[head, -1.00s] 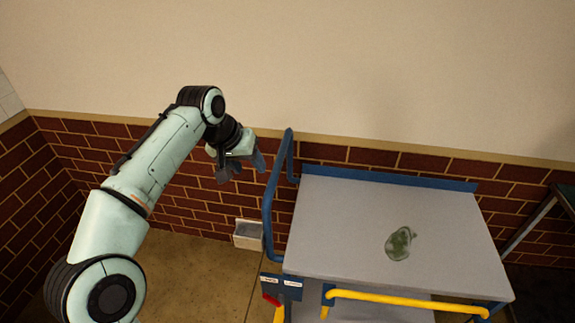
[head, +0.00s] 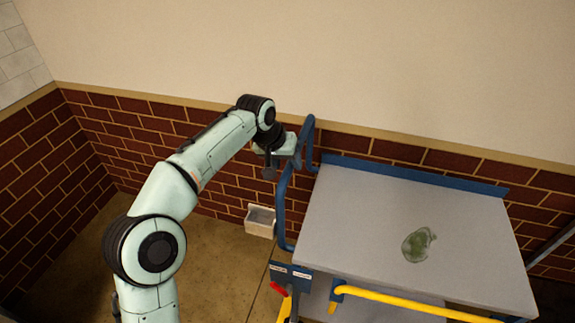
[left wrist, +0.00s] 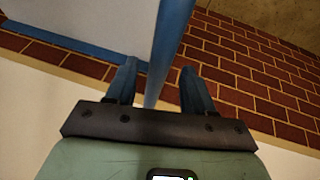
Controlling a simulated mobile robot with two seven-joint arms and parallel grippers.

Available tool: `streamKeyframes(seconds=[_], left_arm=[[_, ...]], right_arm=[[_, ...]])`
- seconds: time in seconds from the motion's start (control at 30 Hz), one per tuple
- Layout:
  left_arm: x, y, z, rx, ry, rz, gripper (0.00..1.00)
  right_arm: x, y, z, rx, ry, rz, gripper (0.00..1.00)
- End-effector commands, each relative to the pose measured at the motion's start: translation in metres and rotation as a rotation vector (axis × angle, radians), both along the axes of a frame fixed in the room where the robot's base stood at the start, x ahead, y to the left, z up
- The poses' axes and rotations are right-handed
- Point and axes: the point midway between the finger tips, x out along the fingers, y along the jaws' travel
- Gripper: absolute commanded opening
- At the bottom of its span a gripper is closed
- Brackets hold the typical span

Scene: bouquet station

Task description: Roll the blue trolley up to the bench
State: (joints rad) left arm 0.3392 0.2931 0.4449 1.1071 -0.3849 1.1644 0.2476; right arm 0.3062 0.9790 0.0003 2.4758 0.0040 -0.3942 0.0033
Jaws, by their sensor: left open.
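The blue trolley has a grey top (head: 350,220) and a blue tubular push handle (head: 282,205) at its left end. My left gripper (head: 284,167) is at the upper part of this handle in the head view. In the left wrist view the open fingers of my left gripper (left wrist: 159,70) stand on either side of the blue handle bar (left wrist: 168,45), which runs between them. Whether either finger touches the bar I cannot tell. My right gripper is not in view. No bench can be made out for sure.
A crumpled green translucent thing (head: 418,245) lies on the trolley top. A yellow rail (head: 400,303) runs along the near side, with a red lever (head: 279,289) at the near left corner. A brick wall (head: 150,150) stands close behind. Floor (head: 225,260) is clear at left.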

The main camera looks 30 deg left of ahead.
Motion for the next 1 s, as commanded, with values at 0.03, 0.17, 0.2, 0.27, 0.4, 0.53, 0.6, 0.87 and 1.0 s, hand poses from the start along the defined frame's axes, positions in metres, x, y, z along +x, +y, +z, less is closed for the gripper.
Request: streamKeyframes(seconds=[0.03,0.17,0.2,0.27,0.4,0.53,0.6,0.87,1.0], left_arm=[[0.002,0.000,-0.005,-0.001,0.001,0.001,0.53],[0.005,-0.001,-0.012,0.000,0.001,0.001,0.53],[0.005,-0.001,-0.013,0.000,0.000,0.001,0.53],[0.006,-0.001,-0.013,0.000,0.000,0.001,0.53],[0.006,-0.001,-0.013,0.000,0.000,0.001,0.53],[0.006,-0.001,-0.013,0.000,0.000,0.001,0.27],[0.006,-0.001,-0.012,0.000,0.000,0.001,0.04],[0.006,-0.005,-0.012,0.000,0.000,-0.001,0.00],[0.010,-0.022,-0.010,-0.004,-0.001,-0.006,0.00]], right_arm=[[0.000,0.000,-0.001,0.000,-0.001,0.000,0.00],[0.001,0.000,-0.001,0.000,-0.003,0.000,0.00],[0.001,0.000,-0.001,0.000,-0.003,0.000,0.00],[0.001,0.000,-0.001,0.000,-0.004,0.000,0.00],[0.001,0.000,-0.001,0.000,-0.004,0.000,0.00],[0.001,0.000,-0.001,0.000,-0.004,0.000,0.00],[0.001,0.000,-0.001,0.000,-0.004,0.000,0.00],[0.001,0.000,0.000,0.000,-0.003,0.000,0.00],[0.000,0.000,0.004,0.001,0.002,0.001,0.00]])
